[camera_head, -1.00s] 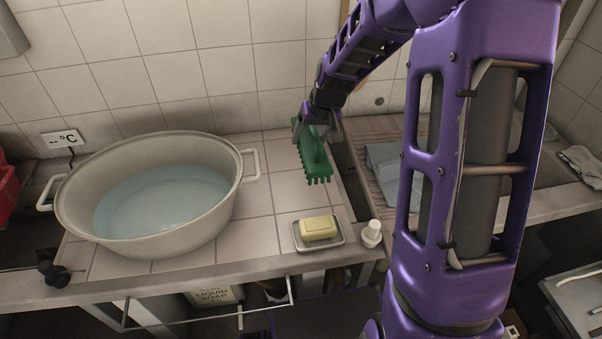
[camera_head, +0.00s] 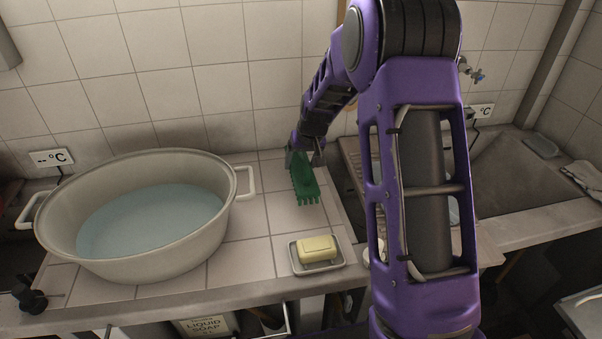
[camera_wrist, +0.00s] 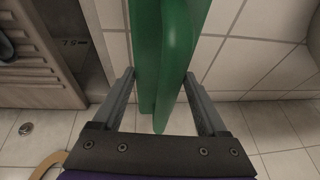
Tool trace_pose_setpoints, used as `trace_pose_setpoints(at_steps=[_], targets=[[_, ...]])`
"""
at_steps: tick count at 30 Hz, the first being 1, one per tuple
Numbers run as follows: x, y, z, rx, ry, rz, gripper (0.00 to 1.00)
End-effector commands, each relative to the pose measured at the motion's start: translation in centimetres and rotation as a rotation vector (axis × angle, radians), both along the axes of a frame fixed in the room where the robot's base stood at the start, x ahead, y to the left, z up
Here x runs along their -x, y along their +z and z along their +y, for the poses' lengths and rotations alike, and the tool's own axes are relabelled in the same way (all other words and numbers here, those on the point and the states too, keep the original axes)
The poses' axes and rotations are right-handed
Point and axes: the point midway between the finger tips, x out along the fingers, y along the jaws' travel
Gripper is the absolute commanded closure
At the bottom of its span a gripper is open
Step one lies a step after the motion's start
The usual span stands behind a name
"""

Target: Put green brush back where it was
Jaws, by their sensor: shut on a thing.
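The green brush (camera_head: 304,184) is at the back of the tiled counter, right of the white basin, with its bristles toward the front. My gripper (camera_head: 305,158) is shut on the brush's far end. In the wrist view the green brush (camera_wrist: 163,60) runs between the two fingers of my gripper (camera_wrist: 160,85). The brush is low over the tiles; I cannot tell whether it touches them.
A large white basin (camera_head: 232,215) of water stands on the left of the counter. A yellow soap bar (camera_head: 317,248) lies in a dish (camera_head: 337,265) near the front edge. A ribbed washboard area (camera_head: 352,160) and a concrete sink (camera_head: 520,185) are to the right.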

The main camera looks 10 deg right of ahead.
Motion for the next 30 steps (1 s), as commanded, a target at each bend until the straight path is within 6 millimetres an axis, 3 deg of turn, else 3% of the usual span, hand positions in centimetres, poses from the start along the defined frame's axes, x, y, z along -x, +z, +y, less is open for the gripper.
trace_pose_setpoints(at_steps=[6, 17, 18, 21, 30], targets=[[0.0, -3.1, 0.0, -0.001, 0.0, 0.002, 0.85], [0.0, -3.6, 0.0, 0.0, 0.0, 0.0, 0.85], [0.0, -3.5, 0.0, 0.0, 0.0, 0.0, 0.19], [0.0, -3.4, 0.0, 0.0, 0.0, 0.001, 0.01], [0.0, -3.1, 0.0, 0.0, 0.0, 0.0, 0.0]])
